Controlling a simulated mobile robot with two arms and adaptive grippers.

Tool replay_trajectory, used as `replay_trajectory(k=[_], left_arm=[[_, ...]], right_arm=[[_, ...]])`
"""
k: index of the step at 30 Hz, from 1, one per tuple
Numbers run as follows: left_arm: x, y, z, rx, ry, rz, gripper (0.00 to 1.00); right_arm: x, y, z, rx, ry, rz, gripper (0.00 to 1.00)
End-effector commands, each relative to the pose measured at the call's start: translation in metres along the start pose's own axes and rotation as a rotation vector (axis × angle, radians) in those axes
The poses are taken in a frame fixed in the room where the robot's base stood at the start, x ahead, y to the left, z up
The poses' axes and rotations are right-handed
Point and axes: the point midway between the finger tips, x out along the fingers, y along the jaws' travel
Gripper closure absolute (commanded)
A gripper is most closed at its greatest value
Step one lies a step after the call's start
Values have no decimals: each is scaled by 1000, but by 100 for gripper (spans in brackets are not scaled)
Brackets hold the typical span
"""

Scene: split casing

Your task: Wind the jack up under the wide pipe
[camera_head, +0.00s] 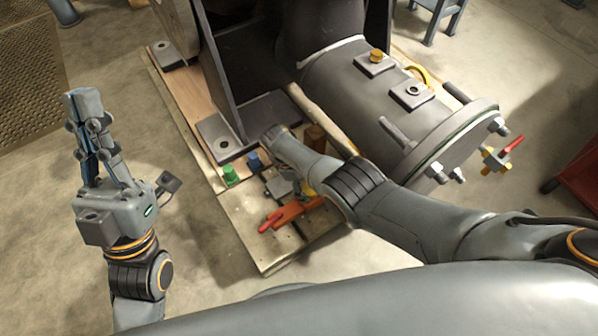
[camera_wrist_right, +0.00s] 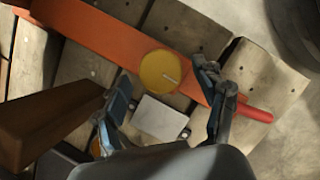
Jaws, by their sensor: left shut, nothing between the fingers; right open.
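The wide grey pipe (camera_head: 345,85) lies across the upper right of the head view and ends in a bolted flange. The jack appears as an orange-red body (camera_head: 292,212) on the planks below it, partly hidden by my right arm. In the right wrist view I see its orange bar (camera_wrist_right: 110,32), a round yellow disc (camera_wrist_right: 160,71) and a red rod end (camera_wrist_right: 256,113). My right gripper (camera_wrist_right: 168,95) is open, with its fingers either side of the area by the disc; contact is unclear. My left gripper (camera_head: 85,105) is shut and empty, raised at the left.
Green (camera_head: 230,175) and blue (camera_head: 253,161) small parts sit on the wooden pallet (camera_head: 245,215). A brown block (camera_wrist_right: 45,115) stands close left of my right gripper. A valve with a red handle (camera_head: 510,145) is beyond the flange.

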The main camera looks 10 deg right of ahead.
Motion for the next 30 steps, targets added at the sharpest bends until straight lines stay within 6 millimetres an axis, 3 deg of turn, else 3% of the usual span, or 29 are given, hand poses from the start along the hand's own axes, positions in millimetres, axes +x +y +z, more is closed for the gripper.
replay_trajectory(k=[6,18,24,30], left_arm=[[0,0,0,0,1,0,100],[0,0,0,1,1,0,100],[0,0,0,1,1,0,100],[0,0,0,1,1,0,100]], right_arm=[[-22,-1,0,0,2,2,29],[-97,0,0,-1,1,1,29],[-110,-1,1,-1,-1,-2,29],[-111,-1,1,-1,-1,-2,29]])
